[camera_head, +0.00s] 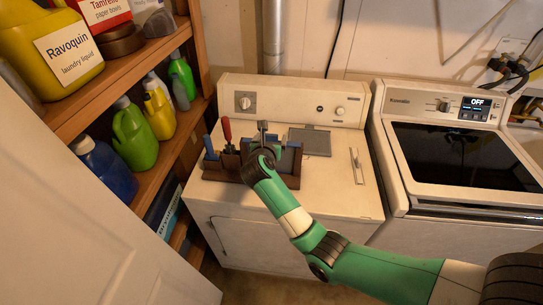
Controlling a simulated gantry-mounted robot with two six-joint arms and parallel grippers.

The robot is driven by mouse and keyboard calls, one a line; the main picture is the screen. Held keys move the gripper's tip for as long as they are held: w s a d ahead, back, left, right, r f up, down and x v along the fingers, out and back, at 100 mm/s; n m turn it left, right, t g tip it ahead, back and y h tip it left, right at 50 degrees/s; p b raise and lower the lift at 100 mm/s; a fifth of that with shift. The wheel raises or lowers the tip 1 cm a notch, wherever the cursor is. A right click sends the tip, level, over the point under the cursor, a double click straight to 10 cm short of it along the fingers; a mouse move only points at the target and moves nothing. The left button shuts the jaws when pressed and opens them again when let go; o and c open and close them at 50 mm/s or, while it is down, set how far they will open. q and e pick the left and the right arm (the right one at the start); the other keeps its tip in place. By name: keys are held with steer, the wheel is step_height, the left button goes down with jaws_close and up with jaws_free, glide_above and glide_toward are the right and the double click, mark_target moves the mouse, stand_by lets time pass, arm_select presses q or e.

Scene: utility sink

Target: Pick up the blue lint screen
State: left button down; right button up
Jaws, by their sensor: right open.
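A flat, dark grey-blue rectangular panel (316,143) lies on top of the left white machine, right of a brown caddy (222,171). It looks like a screen, but I cannot be sure it is the blue lint screen. Small blue parts also show in the caddy, partly hidden by my right arm. My right gripper (263,132) is above the caddy, left of the panel, and apart from the panel. It is open, though its fingers are small and hard to make out. My left gripper is not in view.
A red-handled tool (227,130) stands in the caddy. A wooden shelf (160,178) with bottles stands at left. A second machine (445,160) is at right. The left machine's front top is mostly clear.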

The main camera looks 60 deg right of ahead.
steer(key=x, duration=0.2)
steer(key=shift+w+d+f, duration=0.15)
steer(key=shift+d, duration=0.2)
jaws_close()
